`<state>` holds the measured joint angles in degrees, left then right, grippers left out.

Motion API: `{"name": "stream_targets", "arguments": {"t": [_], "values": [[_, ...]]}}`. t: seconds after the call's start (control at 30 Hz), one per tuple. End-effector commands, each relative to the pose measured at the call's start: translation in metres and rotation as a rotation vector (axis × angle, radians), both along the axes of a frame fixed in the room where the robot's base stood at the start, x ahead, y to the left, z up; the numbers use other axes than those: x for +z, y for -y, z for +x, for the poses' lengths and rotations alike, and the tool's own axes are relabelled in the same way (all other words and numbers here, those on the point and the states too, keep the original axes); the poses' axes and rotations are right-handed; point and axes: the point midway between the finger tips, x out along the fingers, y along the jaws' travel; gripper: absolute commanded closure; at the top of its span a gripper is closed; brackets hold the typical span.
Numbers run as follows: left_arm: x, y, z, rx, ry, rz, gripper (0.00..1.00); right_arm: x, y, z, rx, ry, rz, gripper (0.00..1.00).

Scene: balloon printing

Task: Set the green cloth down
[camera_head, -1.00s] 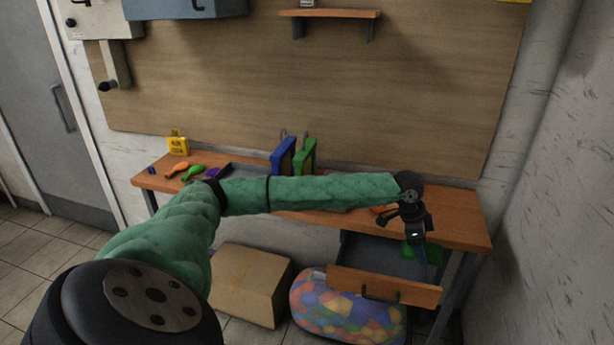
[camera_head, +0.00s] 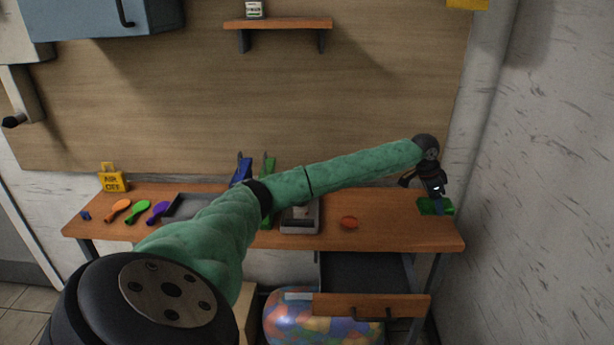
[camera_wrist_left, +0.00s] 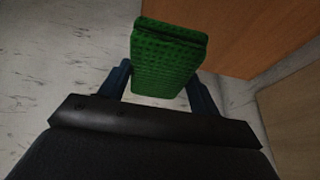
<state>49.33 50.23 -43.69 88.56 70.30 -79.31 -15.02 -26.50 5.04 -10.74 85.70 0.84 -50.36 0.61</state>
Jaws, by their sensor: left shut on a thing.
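The green cloth (camera_head: 428,207) is at the right end of the wooden workbench, close to the wall. My left gripper (camera_head: 437,205) is directly above it, pointing down, and is shut on it. In the left wrist view the folded, textured green cloth (camera_wrist_left: 166,60) sits between the two blue fingers of my left gripper (camera_wrist_left: 162,88). I cannot tell whether the cloth touches the bench top. My right gripper is not in view.
The workbench (camera_head: 385,222) has clear room left of the cloth, with a small orange item (camera_head: 349,222) on it. An open drawer (camera_head: 372,305) sticks out below. Coloured balloons (camera_head: 137,211) and a yellow sign (camera_head: 113,182) are at the left end.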

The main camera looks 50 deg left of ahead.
Motion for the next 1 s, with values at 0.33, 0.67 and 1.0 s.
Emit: {"name": "stream_targets", "arguments": {"t": [0.33,0.67,1.0], "values": [[-0.015,-0.030,-0.006,0.005,-0.004,0.000,0.59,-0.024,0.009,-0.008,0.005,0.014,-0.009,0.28],[-0.048,-0.085,-0.016,0.005,-0.004,0.000,0.59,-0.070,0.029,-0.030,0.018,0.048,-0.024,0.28],[-0.070,-0.114,-0.021,0.001,0.000,0.000,0.59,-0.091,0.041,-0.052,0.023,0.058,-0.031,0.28]]}}
